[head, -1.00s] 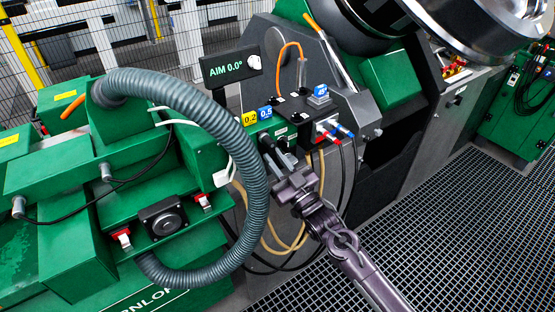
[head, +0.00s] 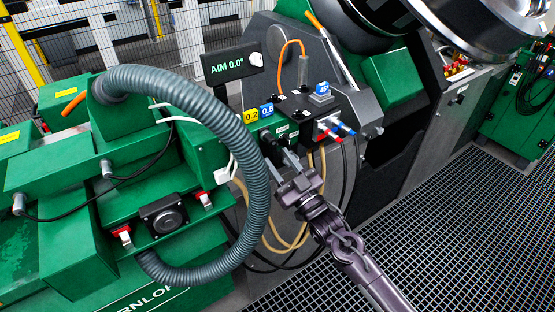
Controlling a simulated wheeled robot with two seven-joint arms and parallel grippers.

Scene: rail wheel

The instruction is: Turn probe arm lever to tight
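A green and black control block (head: 285,127) stands at the middle, with yellow "0.2" and blue "0.5" tags on top. A small dark lever-like part (head: 271,148) sticks out of its front-left face. I cannot read which lever is the probe arm lever or its tight mark. My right gripper (head: 282,160) is just in front of this dark part, its two fingers apart and pointing at the block. Nothing shows between the fingers; contact with the dark part cannot be told. My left gripper is out of view.
A thick grey hose (head: 262,190) loops close on the left. Grated floor (head: 450,230) is clear at right.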

